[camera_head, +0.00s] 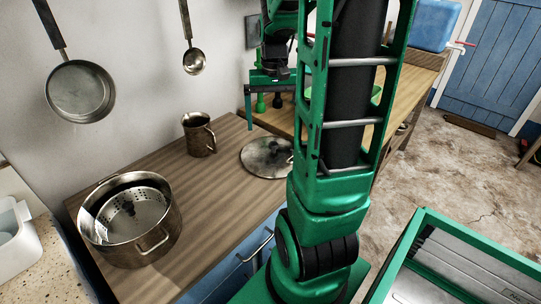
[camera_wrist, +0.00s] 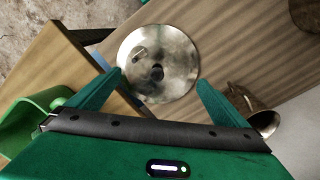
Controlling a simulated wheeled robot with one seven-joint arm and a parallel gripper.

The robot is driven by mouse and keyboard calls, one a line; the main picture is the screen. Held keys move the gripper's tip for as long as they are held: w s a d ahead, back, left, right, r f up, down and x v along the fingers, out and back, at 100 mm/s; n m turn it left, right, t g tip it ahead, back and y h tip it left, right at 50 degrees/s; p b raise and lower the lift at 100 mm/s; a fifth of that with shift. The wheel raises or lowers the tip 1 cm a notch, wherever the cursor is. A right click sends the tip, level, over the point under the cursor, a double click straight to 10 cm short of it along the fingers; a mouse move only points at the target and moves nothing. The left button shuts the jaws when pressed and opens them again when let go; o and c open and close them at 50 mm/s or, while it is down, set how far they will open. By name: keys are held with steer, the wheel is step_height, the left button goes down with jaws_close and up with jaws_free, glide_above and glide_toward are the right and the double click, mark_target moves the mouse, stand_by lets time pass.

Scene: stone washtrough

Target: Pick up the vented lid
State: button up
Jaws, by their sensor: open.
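The vented lid (camera_head: 262,157) is a round, shiny metal disc lying flat on the wooden counter, partly hidden behind my arm in the head view. In the wrist view the whole lid (camera_wrist: 172,52) shows, with a dark knob near its middle and a small mark beside it. My gripper (camera_wrist: 160,78) is open and empty, with its two green fingers apart and the lid seen between and beyond their tips. In the head view one finger of my gripper (camera_head: 249,105) hangs above the counter, up and left of the lid; the other is not clear.
A metal mug (camera_head: 198,134) stands left of the lid, and it also shows in the wrist view (camera_wrist: 262,118). A large pot (camera_head: 160,242) with a perforated insert stands at the counter's near left. A green container (camera_wrist: 28,122) is at the wrist view's left.

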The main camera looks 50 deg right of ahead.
mark_target(273, 144)
steer(key=shift+w+d+f, duration=0.4)
steer(key=shift+d, duration=0.15)
steer(key=shift+w+d+f, duration=0.35)
steer(key=shift+d, duration=0.2)
steer(key=shift+w+f, duration=0.1)
steer(key=shift+f, duration=5)
